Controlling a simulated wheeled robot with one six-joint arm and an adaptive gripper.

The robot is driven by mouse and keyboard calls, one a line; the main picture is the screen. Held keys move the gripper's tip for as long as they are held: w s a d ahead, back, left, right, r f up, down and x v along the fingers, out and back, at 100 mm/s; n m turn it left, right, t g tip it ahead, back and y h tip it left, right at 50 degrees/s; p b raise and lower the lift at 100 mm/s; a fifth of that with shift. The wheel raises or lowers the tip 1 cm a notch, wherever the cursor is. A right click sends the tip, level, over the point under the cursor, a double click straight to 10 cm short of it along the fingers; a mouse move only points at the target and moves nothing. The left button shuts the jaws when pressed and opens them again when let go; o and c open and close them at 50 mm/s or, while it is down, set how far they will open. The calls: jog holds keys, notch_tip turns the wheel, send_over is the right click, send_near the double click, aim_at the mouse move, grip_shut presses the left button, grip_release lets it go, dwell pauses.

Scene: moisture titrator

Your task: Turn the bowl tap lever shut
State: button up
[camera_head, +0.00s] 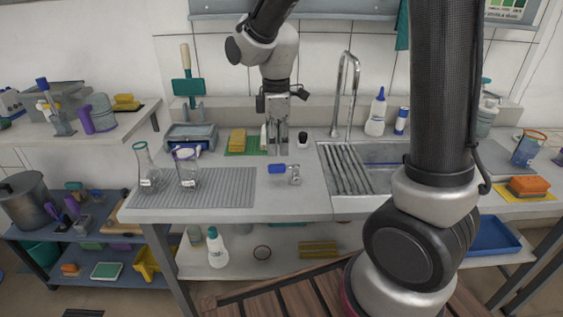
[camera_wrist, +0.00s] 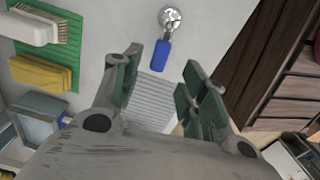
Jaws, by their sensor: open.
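The tap lever is a short blue handle (camera_head: 277,169) pointing left from a small metal tap body (camera_head: 295,175) near the counter's front edge, left of the sink. In the wrist view the blue lever (camera_wrist: 161,55) extends from the round metal body (camera_wrist: 171,18), ahead of the gap between the fingertips. My gripper (camera_head: 278,140) points down, behind the lever in the head view, apart from it. In the wrist view its green-padded fingers (camera_wrist: 160,78) are spread wide with nothing between them. I cannot make out a bowl at the tap.
A yellow sponge (camera_head: 238,140) and a brush lie on a green mat left of my gripper. A tall faucet (camera_head: 345,90) and drainer (camera_head: 343,170) are at right. Counter around the lever is clear.

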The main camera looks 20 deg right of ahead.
aim_at(277, 165)
notch_tip(277, 165, down, 7)
jog(key=shift+r, duration=0.2)
jog(key=shift+c, duration=0.4)
grip_shut()
